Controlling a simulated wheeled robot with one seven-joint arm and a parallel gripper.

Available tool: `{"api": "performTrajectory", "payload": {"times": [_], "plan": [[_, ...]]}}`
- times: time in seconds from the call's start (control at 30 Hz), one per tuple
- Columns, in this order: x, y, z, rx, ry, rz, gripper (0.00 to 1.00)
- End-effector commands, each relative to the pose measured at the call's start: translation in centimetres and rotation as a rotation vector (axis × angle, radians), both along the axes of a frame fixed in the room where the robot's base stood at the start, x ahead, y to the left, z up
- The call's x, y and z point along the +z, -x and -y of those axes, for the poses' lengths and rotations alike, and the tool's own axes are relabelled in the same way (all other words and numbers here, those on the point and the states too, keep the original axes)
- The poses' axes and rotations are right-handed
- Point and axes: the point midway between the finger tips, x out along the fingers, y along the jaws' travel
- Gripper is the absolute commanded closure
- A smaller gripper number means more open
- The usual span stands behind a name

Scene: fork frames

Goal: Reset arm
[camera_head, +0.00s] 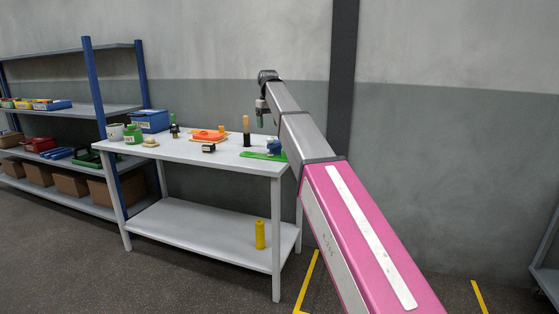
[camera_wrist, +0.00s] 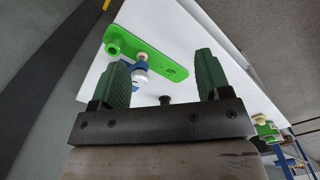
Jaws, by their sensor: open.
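My gripper (camera_wrist: 162,82) is open, with two green fingers standing apart in the wrist view. No object is held between them. In the head view my gripper (camera_head: 261,112) hangs at the end of my pink and grey arm, above the right end of the white table (camera_head: 180,151). A green plate (camera_wrist: 155,58) with a blue and white part (camera_wrist: 139,74) lies on the table beyond the fingers.
A black and tan upright tool (camera_head: 246,132), an orange part (camera_head: 208,134), a small black box (camera_head: 208,148) and a green jar (camera_head: 133,135) stand on the table. A yellow cylinder (camera_head: 260,235) stands on its lower shelf. A blue-posted rack (camera_head: 93,80) is at left; a wall is behind.

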Motion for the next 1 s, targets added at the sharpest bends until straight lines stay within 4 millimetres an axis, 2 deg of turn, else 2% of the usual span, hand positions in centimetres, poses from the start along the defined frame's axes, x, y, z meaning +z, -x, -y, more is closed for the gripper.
{"api": "performTrajectory", "payload": {"times": [0.07,0.27,0.57,0.77,1.0], "plan": [[0.0,0.0,0.0,0.0,0.0,0.0,0.3],[-2.7,0.6,1.1,-0.019,0.001,-0.002,0.3],[-8.0,1.8,3.2,-0.057,0.0,-0.001,0.3],[-13.5,3.6,5.6,-0.101,0.001,-0.002,0.3],[-23.8,8.3,10.2,-0.185,0.001,-0.003,0.3]]}}
